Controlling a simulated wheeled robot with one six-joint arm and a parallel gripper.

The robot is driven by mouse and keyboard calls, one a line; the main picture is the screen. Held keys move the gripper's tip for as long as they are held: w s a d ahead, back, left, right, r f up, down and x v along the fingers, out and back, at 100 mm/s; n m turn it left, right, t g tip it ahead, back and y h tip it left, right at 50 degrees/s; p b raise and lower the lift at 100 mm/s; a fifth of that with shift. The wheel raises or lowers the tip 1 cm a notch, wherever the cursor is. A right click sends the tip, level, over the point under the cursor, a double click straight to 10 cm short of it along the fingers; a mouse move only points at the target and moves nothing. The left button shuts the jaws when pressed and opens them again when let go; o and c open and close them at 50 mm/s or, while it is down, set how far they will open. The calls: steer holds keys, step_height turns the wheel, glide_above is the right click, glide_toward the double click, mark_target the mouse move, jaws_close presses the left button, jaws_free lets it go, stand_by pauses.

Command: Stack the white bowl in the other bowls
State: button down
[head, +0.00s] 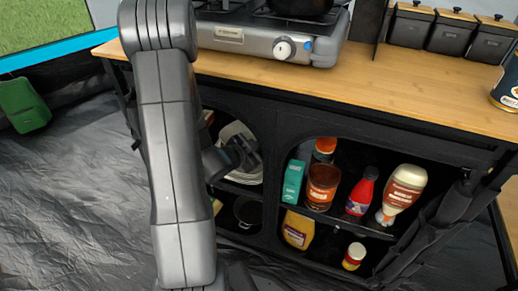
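Pale, whitish round dishware, which looks like one or more bowls (233,130), shows in the left upper compartment of the black cabinet. It is seen edge-on or tilted, and my gripper and arm cover much of it. I cannot tell how many bowls there are or which is the white one. My dark gripper (243,152) reaches into the opening of that compartment, right in front of the pale dishware. Its fingers are small and dark, so whether they are open or touching a bowl cannot be told.
A dark pot (248,212) sits on the shelf below. The right compartment holds a ketchup bottle (361,192), a sauce bottle (401,190), a brown jar (322,184) and other goods. The wooden countertop (400,88) overhangs the shelves; a stove (268,40) stands on it.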

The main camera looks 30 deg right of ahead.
steer(key=shift+f+b, duration=0.3)
steer(key=shift+b, duration=0.05)
steer(key=c, duration=1.6)
jaws_free()
steer(key=shift+r, duration=0.15)
steer(key=shift+r+p, duration=0.3)
steer(key=shift+p, duration=0.15)
steer(key=p+v, duration=0.2)
steer(key=v, duration=1)
steer(key=shift+p, duration=0.35)
steer(key=shift+f, duration=0.15)
